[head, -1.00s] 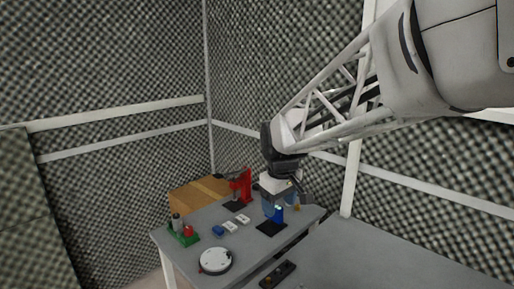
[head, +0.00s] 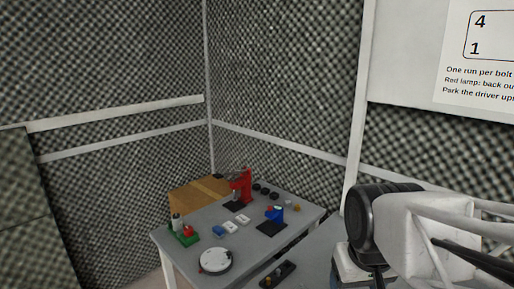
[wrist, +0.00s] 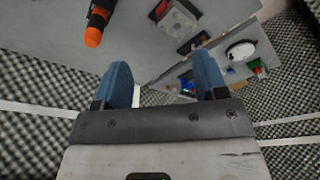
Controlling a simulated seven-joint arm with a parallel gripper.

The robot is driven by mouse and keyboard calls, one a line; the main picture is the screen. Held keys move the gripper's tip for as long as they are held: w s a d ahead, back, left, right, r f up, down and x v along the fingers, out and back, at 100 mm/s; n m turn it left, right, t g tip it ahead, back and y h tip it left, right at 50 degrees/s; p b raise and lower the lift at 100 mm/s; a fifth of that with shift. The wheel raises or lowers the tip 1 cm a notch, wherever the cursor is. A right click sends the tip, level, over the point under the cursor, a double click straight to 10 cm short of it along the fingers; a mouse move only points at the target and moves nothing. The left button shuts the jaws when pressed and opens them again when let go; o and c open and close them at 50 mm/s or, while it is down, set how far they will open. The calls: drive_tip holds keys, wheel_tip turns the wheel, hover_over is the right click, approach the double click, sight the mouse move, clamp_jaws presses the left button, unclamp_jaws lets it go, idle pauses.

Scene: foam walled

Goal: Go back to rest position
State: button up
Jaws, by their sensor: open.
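My gripper (wrist: 163,80) is open and empty in the wrist view, with its two blue fingers apart and nothing between them but the view beyond.
The table holds a red stand (head: 241,188), a blue stand (head: 274,214), a round white dish (head: 215,261) and a green tray (head: 186,239). An orange-and-black tool (wrist: 95,25) shows at upper left in the wrist view. Foam walls enclose the place.

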drive_tip(key=shift+s+d+f+m, duration=0.15)
drive_tip(key=shift+s+f, duration=0.05)
drive_tip(key=shift+s, duration=0.35)
drive_tip(key=shift+s+d+f+m, duration=0.15)
drive_tip(key=shift+s+f+m, duration=0.1)
drive_tip(key=shift+s, duration=0.3)
drive_tip(key=shift+s+d+f+m, duration=0.1)
drive_tip(key=shift+s+d+f, duration=0.1)
drive_tip(key=shift+s, duration=0.35)
